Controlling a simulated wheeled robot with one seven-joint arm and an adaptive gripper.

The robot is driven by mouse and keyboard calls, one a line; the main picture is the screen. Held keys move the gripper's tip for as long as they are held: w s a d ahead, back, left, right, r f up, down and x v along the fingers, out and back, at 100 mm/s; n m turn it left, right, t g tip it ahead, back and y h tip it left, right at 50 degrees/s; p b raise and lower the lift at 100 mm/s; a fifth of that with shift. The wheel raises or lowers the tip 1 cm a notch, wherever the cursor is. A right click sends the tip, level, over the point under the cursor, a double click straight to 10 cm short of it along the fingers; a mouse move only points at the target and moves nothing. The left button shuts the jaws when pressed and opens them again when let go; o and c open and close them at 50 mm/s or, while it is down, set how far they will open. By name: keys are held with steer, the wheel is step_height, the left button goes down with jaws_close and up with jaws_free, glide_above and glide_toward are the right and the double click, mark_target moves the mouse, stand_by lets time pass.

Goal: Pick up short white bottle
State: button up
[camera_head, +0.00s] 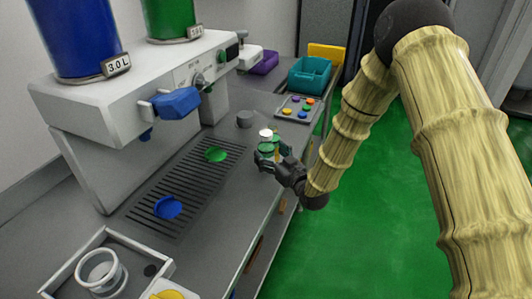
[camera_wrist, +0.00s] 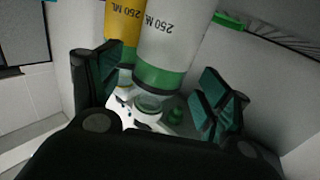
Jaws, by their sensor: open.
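In the wrist view a white bottle (camera_wrist: 172,45) marked "250 ML", with a green band, lies between the spread fingers of my gripper (camera_wrist: 158,88). The lettering appears upside down, and the top of the frame cuts the bottle off. A clear gap shows between it and the right finger. In the head view my gripper (camera_head: 270,158) is at the counter's right edge, around or just beside small white-and-green items (camera_head: 266,133). Its fingers partly hide them, so contact cannot be told there. My gripper is open.
A yellow "250 ML" bottle (camera_wrist: 121,30) stands close beside the white one. In the head view a dispenser (camera_head: 135,90) with blue and green tanks stands left, above a drip grate (camera_head: 185,185). A button panel (camera_head: 297,106) and teal bin (camera_head: 309,76) lie behind. Green floor is open right.

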steer(key=shift+w+a, duration=0.2)
steer(key=shift+w, duration=0.15)
steer(key=c, duration=1.2)
steer(key=shift+c, duration=0.5)
steer(key=shift+r, duration=0.1)
